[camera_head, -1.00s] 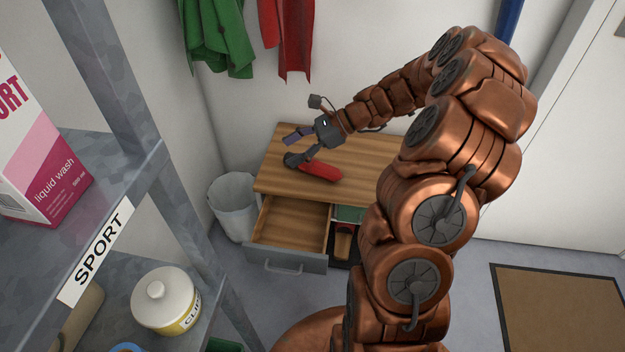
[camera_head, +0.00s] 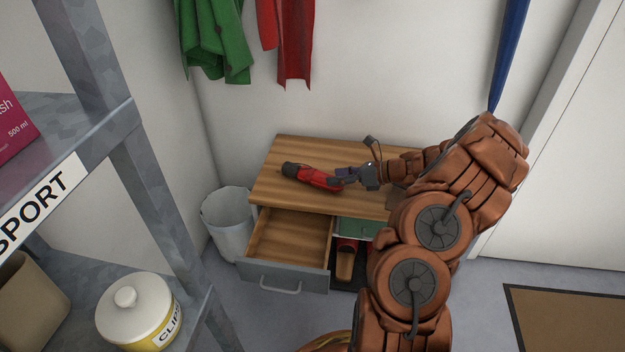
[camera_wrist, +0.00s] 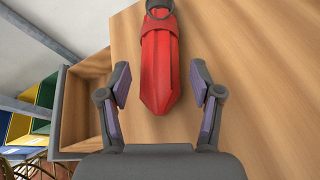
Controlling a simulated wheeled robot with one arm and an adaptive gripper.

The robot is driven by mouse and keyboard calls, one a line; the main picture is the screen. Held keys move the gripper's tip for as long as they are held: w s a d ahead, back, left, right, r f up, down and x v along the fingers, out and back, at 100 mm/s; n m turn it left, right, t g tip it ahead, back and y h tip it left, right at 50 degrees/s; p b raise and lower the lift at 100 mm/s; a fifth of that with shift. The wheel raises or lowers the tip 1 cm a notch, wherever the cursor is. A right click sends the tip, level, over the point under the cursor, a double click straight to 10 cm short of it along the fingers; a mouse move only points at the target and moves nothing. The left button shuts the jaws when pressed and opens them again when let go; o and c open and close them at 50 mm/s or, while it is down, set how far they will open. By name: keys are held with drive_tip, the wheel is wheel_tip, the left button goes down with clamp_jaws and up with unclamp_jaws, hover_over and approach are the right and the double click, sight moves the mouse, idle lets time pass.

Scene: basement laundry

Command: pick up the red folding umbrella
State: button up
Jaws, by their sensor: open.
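The red folding umbrella (camera_head: 318,179) lies on the wooden top of the cabinet (camera_head: 290,150), its dark handle end to the left in the head view. In the wrist view the umbrella (camera_wrist: 160,65) points toward me, with its strap and a dark ring at the far end. My gripper (camera_head: 346,176) is low at the right end of the umbrella. In the wrist view my gripper (camera_wrist: 160,88) is open, with one finger on each side of the umbrella's near red end. Gaps show between the fingers and the red cloth.
An open, empty-looking drawer (camera_head: 284,285) juts from the cabinet's front left. A white bin (camera_head: 228,225) stands left of it. A metal shelf (camera_head: 120,125) with a lidded jar (camera_head: 138,310) is at the near left. Green (camera_head: 213,40) and red (camera_head: 293,45) garments hang above.

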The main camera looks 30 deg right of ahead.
sight(323, 178)
drive_tip(key=b+x, duration=0.2)
drive_tip(key=x, duration=0.2)
drive_tip(key=shift+a+f, duration=0.1)
drive_tip(key=shift+w+a, duration=0.2)
drive_tip(key=shift+w, duration=0.15)
drive_tip(key=shift+c, duration=0.2)
